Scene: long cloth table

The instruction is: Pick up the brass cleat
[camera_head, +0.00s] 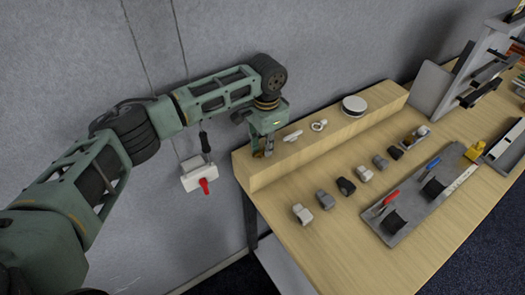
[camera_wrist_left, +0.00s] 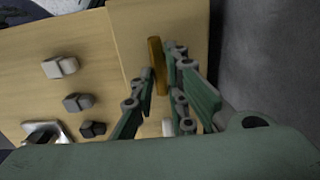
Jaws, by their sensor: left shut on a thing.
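The brass cleat (camera_wrist_left: 156,58) shows in the left wrist view as a narrow golden-brown bar between the fingers of my left gripper (camera_wrist_left: 160,70). The fingers are shut on it, one on each side. In the head view my left gripper (camera_head: 264,149) points down at the left end of the raised wooden ledge (camera_head: 300,149), and the cleat is mostly hidden there. I cannot tell whether the cleat touches the ledge or is just above it. My right gripper is not in view.
On the ledge stand a pale cleat-like piece (camera_head: 293,136), a ring-shaped piece (camera_head: 319,125) and a round white-topped tin (camera_head: 354,106). Several small grey and black blocks line the table (camera_head: 330,245). A grey tray with red- and blue-handled tools (camera_head: 425,195) lies right. A wall is close behind.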

